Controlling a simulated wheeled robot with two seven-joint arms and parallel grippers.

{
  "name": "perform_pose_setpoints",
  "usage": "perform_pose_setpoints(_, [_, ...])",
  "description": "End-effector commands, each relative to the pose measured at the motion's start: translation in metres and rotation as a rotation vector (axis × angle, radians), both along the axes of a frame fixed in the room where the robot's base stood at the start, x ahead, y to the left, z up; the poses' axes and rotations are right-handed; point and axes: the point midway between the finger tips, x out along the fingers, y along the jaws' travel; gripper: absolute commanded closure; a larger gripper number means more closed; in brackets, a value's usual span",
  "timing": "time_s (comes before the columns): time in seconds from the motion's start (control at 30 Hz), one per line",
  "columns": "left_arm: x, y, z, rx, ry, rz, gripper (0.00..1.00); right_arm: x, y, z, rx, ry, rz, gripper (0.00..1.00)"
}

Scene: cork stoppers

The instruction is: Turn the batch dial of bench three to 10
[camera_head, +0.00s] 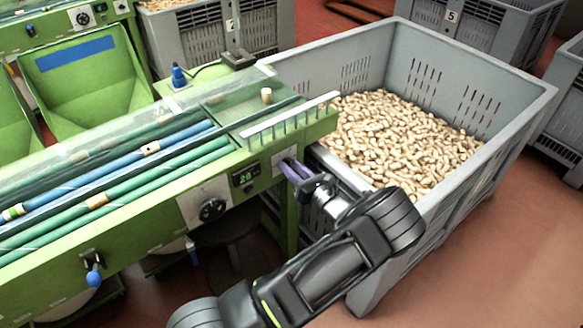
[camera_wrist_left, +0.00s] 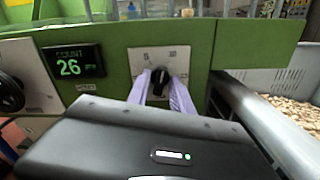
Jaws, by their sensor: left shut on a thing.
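The batch dial is a black knob (camera_wrist_left: 158,80) on a pale plate (camera_wrist_left: 143,56) with small marks, set in the green bench front. The marks are too small to read surely. My left gripper (camera_wrist_left: 160,88) is shut on the knob, one lilac finger on each side. In the head view my left gripper (camera_head: 293,170) reaches the bench's right end and hides most of the dial. A count display (camera_wrist_left: 70,64) left of the dial reads 26; it also shows in the head view (camera_head: 245,176). My right gripper is in neither view.
A second black dial (camera_head: 211,209) sits left of the display, and a blue-tipped lever (camera_head: 94,276) further left. A grey crate (camera_head: 455,207) of corks stands close to the right of the bench end. Rollers (camera_head: 110,200) carry a few corks. Red floor lies open at right.

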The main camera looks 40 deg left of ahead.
Motion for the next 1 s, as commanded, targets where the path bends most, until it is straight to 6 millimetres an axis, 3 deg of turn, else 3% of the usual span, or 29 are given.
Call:
perform_pose_setpoints(0.4, [-0.0003,-0.0012,-0.0020,0.062,0.221,-0.002,1.00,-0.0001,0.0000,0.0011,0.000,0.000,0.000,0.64])
perform_pose_setpoints(0.9, [-0.0003,-0.0012,-0.0022,0.070,0.247,-0.002,1.00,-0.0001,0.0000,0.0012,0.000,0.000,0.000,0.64])
perform_pose_setpoints(0.93, [-0.0003,-0.0012,-0.0022,0.070,0.247,-0.002,0.72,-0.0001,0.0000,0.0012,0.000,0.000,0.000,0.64])
perform_pose_setpoints(1.0, [-0.0003,-0.0011,-0.0021,0.069,0.246,-0.002,0.66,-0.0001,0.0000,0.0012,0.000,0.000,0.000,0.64])
